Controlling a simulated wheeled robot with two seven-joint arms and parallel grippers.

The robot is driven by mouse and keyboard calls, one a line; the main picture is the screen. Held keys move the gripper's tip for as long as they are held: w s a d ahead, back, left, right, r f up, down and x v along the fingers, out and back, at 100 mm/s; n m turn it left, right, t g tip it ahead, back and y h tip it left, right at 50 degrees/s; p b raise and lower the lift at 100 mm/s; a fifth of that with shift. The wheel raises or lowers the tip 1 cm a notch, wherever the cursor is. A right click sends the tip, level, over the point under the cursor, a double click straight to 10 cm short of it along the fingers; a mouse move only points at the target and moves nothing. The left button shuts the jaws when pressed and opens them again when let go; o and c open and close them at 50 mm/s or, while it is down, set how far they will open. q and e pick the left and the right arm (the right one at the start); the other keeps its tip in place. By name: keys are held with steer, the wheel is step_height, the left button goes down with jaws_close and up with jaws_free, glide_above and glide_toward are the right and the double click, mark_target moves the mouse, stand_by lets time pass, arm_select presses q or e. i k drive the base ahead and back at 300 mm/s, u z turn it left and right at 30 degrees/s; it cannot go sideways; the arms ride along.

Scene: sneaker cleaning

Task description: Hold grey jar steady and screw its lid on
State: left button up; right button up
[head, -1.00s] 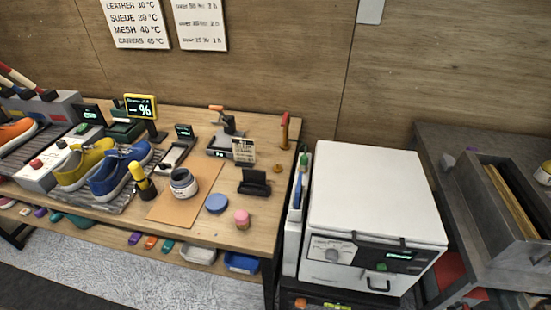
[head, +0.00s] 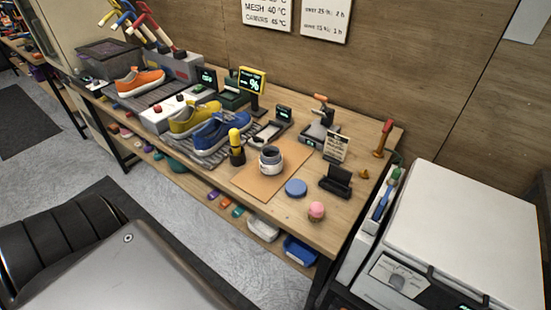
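The grey jar (head: 271,160) stands upright and open on a tan mat (head: 262,182) on the wooden workbench, with a dark opening and a pale label. A blue round lid (head: 296,187) lies flat at the mat's right edge, apart from the jar; I cannot tell for sure that it is the jar's lid. Neither of my grippers is in view.
A black and yellow bottle (head: 236,147) stands left of the jar. A blue sneaker (head: 222,132) and a yellow one (head: 194,119) sit on a rack. A pink-topped small jar (head: 316,211) and a black stand (head: 336,181) are to the right. A white machine (head: 460,235) stands beside the bench.

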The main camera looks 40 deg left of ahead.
mark_target(270, 160)
steer(key=k, duration=0.65)
steer(key=u, duration=0.8)
steer(key=i, duration=1.05)
steer(key=u, duration=0.25)
